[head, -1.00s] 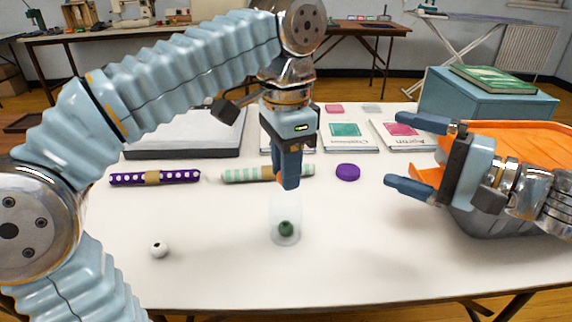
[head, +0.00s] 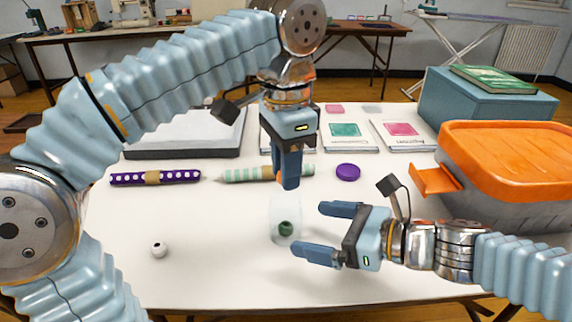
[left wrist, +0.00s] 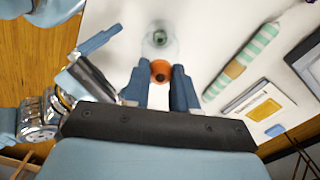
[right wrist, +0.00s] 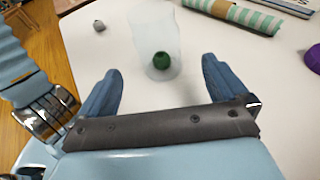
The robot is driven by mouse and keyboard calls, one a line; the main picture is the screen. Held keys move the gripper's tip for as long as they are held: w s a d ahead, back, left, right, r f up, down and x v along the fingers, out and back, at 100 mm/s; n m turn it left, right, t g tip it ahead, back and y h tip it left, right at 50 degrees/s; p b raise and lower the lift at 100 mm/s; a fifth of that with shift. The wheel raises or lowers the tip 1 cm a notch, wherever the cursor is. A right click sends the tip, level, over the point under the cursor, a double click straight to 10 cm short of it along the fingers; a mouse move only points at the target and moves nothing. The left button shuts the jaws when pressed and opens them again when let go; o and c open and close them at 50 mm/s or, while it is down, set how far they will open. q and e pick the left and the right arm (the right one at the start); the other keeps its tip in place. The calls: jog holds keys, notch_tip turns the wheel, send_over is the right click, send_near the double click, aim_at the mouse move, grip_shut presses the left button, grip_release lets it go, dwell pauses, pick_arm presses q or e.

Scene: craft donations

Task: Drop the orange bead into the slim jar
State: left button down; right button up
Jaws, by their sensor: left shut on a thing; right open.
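The slim jar (head: 285,216) is clear and stands upright on the table, with a dark green bead (head: 286,229) at its bottom. My left gripper (head: 287,184) is above the jar, pointing down. It is shut on the orange bead (left wrist: 160,71), which shows between its fingertips in the left wrist view; in the head view the fingers mostly hide it. My right gripper (head: 318,230) is open and empty, to the right of the jar, its fingers pointing at it. In the right wrist view the jar (right wrist: 155,45) lies ahead, between and beyond the fingertips.
A purple disc (head: 348,172), a purple dotted roll (head: 155,178) and a green striped roll (head: 240,174) lie behind. A grey bin with an orange lid (head: 515,155) stands at the right.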

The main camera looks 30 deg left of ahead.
aim_at(285, 208)
jog(key=shift+x, duration=3.05)
jog(key=shift+c, duration=0.5)
jog(key=c, duration=0.9)
pick_arm(q)
jog(key=shift+f, duration=0.45)
jog(key=shift+f, duration=0.45)
jog(key=shift+f, duration=0.4)
